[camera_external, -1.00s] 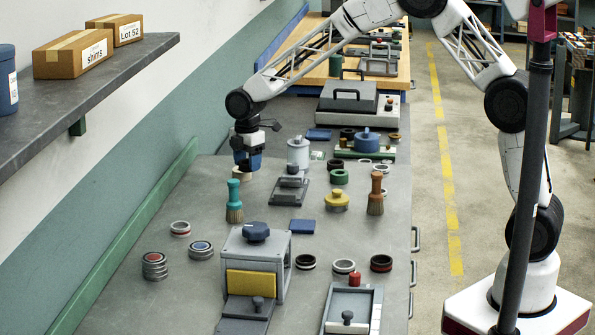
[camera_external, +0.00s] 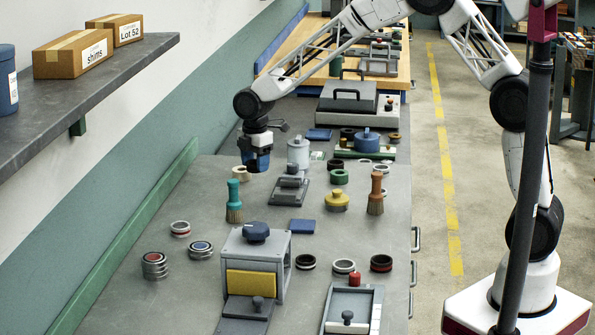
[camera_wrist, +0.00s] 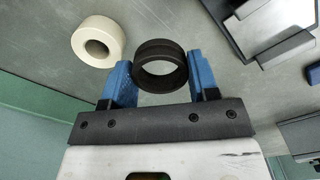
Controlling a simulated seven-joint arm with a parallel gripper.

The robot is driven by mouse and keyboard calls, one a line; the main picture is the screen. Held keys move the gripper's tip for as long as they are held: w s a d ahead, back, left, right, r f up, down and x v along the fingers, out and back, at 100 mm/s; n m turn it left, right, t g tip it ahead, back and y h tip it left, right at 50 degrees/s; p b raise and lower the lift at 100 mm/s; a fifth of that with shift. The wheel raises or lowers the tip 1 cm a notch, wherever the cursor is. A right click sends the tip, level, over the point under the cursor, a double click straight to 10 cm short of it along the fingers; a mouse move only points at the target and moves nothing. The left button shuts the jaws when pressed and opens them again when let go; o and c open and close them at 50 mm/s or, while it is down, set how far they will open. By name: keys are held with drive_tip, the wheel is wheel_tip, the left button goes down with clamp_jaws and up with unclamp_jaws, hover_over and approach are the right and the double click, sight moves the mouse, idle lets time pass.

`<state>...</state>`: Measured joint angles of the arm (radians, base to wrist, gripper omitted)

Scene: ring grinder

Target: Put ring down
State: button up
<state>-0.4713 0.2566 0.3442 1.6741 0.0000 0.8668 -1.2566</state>
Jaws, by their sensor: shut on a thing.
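My gripper (camera_wrist: 158,70) has two blue fingers shut on a black ring (camera_wrist: 161,62), one finger on each side of it. In the external view my gripper (camera_external: 257,164) is at the far left of the grey bench, left of the grey-white canister, and the held ring is hard to make out there. A cream ring (camera_wrist: 98,41) lies flat on the bench just beside the held ring, apart from it. The cream ring also shows in the external view (camera_external: 240,174). Whether the black ring touches the bench I cannot tell.
A teal-handled brush (camera_external: 234,200) stands in front of the gripper. The grey-white canister (camera_external: 298,154) and a grey fixture (camera_external: 289,187) stand to its right. Several other rings lie on the bench (camera_external: 195,215). Bare bench shows left of the brush.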

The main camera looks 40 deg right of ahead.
drive_tip(key=shift+a, duration=0.15)
drive_tip(key=s+a+r+n, duration=0.1)
drive_tip(key=s+a+r, duration=0.15)
drive_tip(key=a, duration=0.95)
wheel_tip(320, 180, up, 3)
drive_tip(key=n, duration=0.2)
hover_over(194, 214)
drive_tip(key=shift+s+f, duration=0.1)
drive_tip(key=shift+f, duration=0.1)
drive_tip(key=shift+f, duration=2.4)
drive_tip(key=shift+f, duration=2.5)
drive_tip(key=shift+f, duration=0.1)
